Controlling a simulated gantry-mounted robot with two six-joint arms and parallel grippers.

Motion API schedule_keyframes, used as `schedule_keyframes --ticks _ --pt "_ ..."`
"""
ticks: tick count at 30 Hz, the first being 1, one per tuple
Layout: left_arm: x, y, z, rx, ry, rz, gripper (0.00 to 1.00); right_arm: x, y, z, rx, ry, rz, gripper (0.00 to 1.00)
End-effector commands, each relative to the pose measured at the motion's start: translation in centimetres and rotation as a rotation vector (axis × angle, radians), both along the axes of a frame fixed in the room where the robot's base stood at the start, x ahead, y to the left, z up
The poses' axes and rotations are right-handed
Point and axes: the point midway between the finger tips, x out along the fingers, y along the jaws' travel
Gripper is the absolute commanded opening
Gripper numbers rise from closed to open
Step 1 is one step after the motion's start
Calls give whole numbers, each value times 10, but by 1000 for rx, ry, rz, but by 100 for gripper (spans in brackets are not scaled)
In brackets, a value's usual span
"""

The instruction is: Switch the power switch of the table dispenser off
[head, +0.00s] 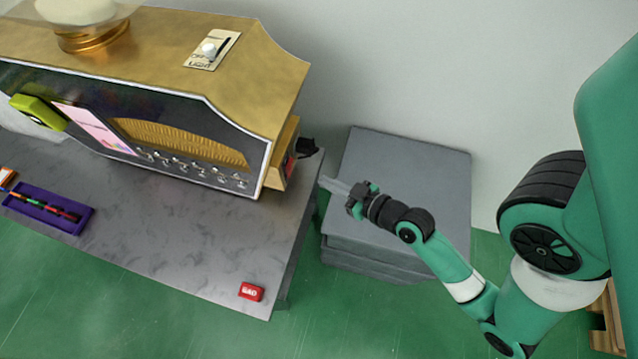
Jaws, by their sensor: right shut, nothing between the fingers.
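The table dispenser (262,62) is a large machine with a gold top and a dark front, standing on the grey table at the upper left. A toggle on a plate marked LIGHT (212,50) is on its top. On its right end are a small panel with some red (289,166) and a black part (307,147) sticking out; I cannot tell which is the power switch or its position. My right gripper (326,183) is shut and empty, pointing left, just right of that end and apparently apart from it. My left gripper is not in view.
The grey table (190,235) has a bare front area. A red box (251,291) lies near its front right corner, and a purple tray (48,207) with coloured items is at the left. A grey cabinet (405,160) stands under my right forearm. A wall is behind.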

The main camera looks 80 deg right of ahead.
Motion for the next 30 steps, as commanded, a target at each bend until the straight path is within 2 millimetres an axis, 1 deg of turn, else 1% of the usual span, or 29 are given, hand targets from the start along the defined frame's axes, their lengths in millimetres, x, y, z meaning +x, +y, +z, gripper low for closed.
schedule_keyframes --ticks 5,8,12,18,23,30 --pt "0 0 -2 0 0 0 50 11 -4 -5 -2 -1 4 0" --pt "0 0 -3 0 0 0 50 24 -10 -9 -2 -2 4 0" --pt "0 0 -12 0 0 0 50 45 -19 -19 -2 -4 3 0" --pt "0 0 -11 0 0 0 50 68 -29 -27 -2 -1 3 0" --pt "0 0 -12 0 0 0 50 77 -33 -30 0 -1 2 0" --pt "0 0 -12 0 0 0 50 78 -33 -31 0 -1 2 0"
